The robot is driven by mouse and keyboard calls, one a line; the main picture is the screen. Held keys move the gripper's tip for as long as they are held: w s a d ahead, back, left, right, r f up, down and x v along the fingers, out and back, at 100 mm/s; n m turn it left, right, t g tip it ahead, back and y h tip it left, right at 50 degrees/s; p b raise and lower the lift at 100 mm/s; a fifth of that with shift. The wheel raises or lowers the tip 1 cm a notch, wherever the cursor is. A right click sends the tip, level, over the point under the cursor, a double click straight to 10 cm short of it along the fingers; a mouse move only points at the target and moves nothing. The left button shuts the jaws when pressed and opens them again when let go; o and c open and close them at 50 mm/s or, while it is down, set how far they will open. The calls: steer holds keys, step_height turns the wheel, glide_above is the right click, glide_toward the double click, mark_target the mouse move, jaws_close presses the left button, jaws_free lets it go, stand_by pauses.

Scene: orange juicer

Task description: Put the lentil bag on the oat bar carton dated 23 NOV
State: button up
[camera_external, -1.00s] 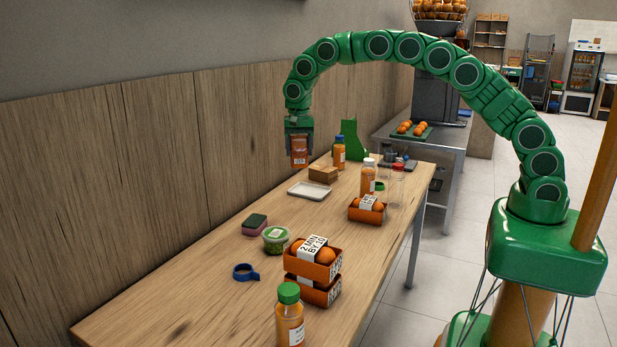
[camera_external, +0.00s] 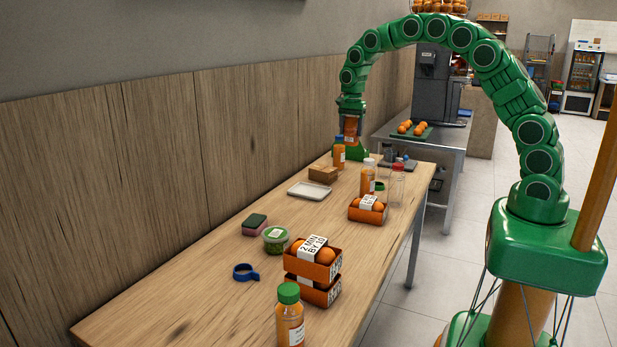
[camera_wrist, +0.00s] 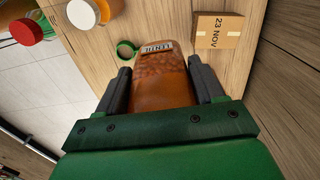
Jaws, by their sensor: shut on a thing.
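My gripper (camera_external: 352,112) is shut on the lentil bag (camera_wrist: 160,82), a brown-orange bag with a white label. In the wrist view the bag sits between the two fingers of my gripper (camera_wrist: 160,85). The oat bar carton (camera_wrist: 219,32), a tan box printed 23 NOV, lies on the table beyond the right finger, apart from the bag. In the external view a brown carton (camera_external: 323,174) stands on the table, lower and to the left of my gripper; its print is not readable there. The bag (camera_external: 352,129) shows only partly there, above the table.
A blue-capped bottle (camera_external: 339,153) and a green stand (camera_external: 351,153) are near my gripper. A white tray (camera_external: 309,191) lies in front of the carton. Other bottles (camera_external: 368,178) and an orange crate (camera_external: 367,214) stand to the right. A green ring (camera_wrist: 127,50) lies left of the bag.

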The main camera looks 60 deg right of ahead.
steer(key=w+d+f, duration=0.3)
steer(key=w+f, duration=0.6)
steer(key=w, duration=0.3)
steer(key=shift+w, duration=0.3)
steer(key=shift+f, duration=0.1)
steer(key=shift+w+f, duration=0.15)
steer(key=shift+f, duration=0.75)
steer(key=shift+w+f, duration=0.1)
steer(key=shift+f, duration=0.8)
steer(key=shift+f, duration=0.15)
steer(key=o, duration=1)
steer(key=shift+o, duration=0.2)
